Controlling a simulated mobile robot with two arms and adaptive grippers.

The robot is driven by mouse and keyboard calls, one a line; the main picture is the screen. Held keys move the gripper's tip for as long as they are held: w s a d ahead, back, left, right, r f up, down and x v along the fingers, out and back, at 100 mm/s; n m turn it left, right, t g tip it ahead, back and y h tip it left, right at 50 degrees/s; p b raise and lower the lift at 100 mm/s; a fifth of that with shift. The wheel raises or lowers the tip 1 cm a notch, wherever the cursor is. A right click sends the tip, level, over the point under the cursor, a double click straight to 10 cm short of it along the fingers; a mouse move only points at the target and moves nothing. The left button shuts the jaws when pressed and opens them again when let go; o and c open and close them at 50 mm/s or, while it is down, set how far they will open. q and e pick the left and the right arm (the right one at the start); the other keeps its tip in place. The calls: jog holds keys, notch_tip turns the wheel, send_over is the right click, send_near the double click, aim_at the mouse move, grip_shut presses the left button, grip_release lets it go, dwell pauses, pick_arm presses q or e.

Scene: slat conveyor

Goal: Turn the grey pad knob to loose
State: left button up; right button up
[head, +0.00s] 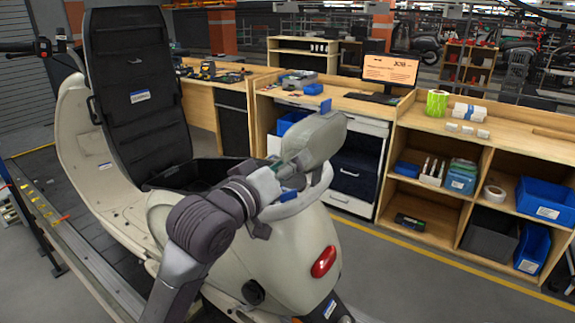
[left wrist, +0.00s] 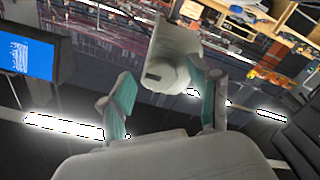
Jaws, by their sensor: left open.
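I cannot clearly make out a grey pad knob in either view. A cream scooter (head: 290,262) stands on the slat conveyor (head: 85,245), with its black seat (head: 135,80) raised. A dark round part (head: 253,292) sits low on its side; I cannot tell whether it is a knob. My left gripper (head: 285,164) is raised over the scooter's rear and hides part of it. In the left wrist view its teal-lined fingers (left wrist: 160,88) stand apart, with nothing seen held between them. My right gripper is in neither view.
A wooden workbench (head: 350,103) with a monitor (head: 390,69) runs behind the scooter. Shelves at right hold blue bins (head: 543,197) and a dark bin (head: 490,237). The floor (head: 410,285) right of the scooter is clear. A lit blue screen (left wrist: 26,57) shows in the left wrist view.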

pick_arm(q)
jog(key=v, duration=1.2)
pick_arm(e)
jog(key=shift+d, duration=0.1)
